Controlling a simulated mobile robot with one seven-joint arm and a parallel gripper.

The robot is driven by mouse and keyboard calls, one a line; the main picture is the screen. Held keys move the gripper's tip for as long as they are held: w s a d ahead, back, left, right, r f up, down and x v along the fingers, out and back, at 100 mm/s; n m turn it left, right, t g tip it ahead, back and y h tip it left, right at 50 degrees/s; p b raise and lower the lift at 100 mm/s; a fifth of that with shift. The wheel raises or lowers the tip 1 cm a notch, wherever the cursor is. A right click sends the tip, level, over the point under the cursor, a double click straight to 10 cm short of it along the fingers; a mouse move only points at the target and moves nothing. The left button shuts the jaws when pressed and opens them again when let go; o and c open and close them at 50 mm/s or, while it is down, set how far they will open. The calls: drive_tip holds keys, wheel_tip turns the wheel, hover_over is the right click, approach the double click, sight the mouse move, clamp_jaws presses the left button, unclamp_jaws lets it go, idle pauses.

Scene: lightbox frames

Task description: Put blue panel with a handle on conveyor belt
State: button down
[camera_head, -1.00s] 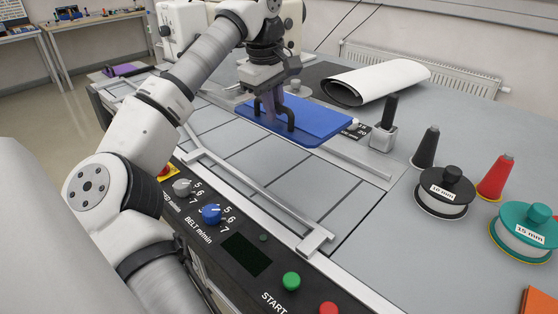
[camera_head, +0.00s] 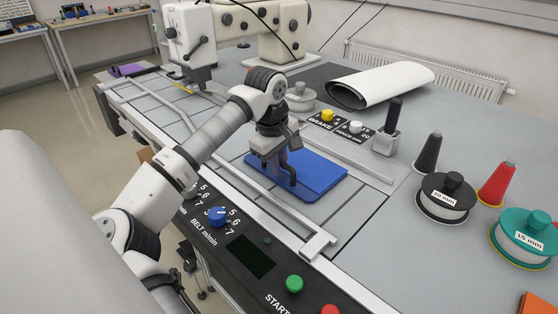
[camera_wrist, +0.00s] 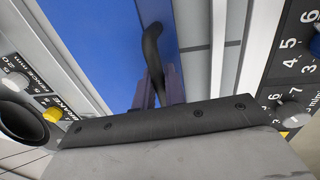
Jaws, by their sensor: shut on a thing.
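The blue panel (camera_head: 322,178) is a flat blue board with a black handle (camera_head: 292,172) on its left part. My gripper (camera_head: 276,168) is shut on that handle. In the head view the panel is over the grey slatted conveyor belt (camera_head: 255,205), between the metal side rails. Whether it touches the belt or hangs just above it I cannot tell. In the wrist view the blue panel (camera_wrist: 112,45) fills the upper left, and the curved black handle (camera_wrist: 152,48) runs down to the gripper fingers (camera_wrist: 160,88).
A control panel with a blue BELT knob (camera_head: 217,216) and a green START button (camera_head: 294,284) runs along the front. A yellow BRAKE knob (camera_head: 328,116), a black-handled tool (camera_head: 390,125), a white roll (camera_head: 385,85), spools and cones stand behind and right. A sewing machine (camera_head: 190,45) stands back left.

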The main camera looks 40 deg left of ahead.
drive_tip(key=c, duration=1.5)
unclamp_jaws()
drive_tip(key=shift+o, duration=0.2)
wheel_tip(320, 180, up, 12)
drive_tip(key=s+b, duration=0.1)
drive_tip(key=s, duration=0.1)
drive_tip(key=shift+b, duration=0.4)
drive_tip(key=shift+a, duration=0.1)
